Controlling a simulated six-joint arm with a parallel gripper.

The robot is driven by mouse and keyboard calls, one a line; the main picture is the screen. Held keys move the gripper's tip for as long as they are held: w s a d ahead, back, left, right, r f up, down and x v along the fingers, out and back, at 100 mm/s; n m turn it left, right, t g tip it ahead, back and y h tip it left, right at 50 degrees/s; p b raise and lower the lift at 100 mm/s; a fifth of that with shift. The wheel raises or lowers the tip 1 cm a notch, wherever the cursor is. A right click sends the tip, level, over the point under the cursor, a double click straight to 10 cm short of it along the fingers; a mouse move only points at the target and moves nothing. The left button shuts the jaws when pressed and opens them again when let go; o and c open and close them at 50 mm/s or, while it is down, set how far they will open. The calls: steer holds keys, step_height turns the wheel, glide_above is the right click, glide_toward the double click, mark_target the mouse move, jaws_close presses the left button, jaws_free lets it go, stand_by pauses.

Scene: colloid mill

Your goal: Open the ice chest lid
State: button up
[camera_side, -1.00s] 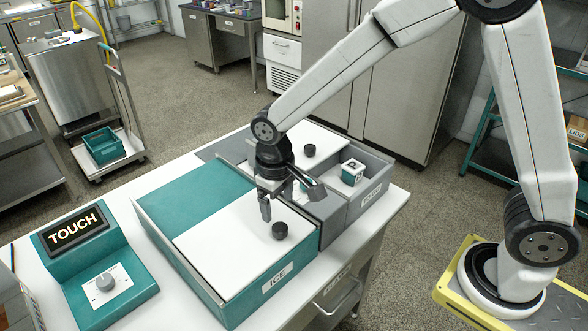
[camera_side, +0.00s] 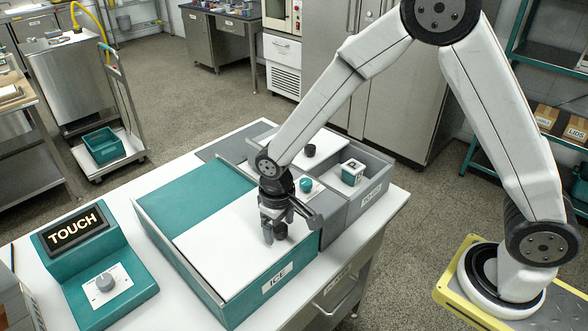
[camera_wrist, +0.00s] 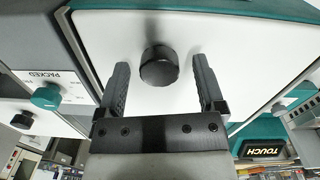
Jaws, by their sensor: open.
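The ice chest (camera_side: 222,315) is a teal box with an "ICE" label on its front. Its white lid (camera_side: 215,250) lies flat over the front part of the top, beside a flat teal panel (camera_side: 190,191). The lid's round black knob (camera_wrist: 158,67) shows in the wrist view between my two fingers, with a gap to each. My gripper (camera_side: 274,234) is open, pointing down over the lid at the knob. In the side view the fingers partly hide the knob. No finger is seen touching it.
A grey unit behind the chest has a white lid with a black knob (camera_side: 309,150), a teal knob (camera_side: 306,185) and a teal-and-white box (camera_side: 352,172). A teal console reading "TOUCH" (camera_side: 74,230) stands at left.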

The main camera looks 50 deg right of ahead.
mark_target(237, 202)
jaws_close()
steer(key=shift+w, duration=0.15)
steer(key=w, duration=1.4)
steer(key=shift+w, duration=0.35)
jaws_free()
steer(key=shift+r, duration=0.1)
step_height(237, 202, up, 8)
steer(key=shift+f, duration=0.2)
stand_by(0.5)
steer(key=shift+a, duration=0.1)
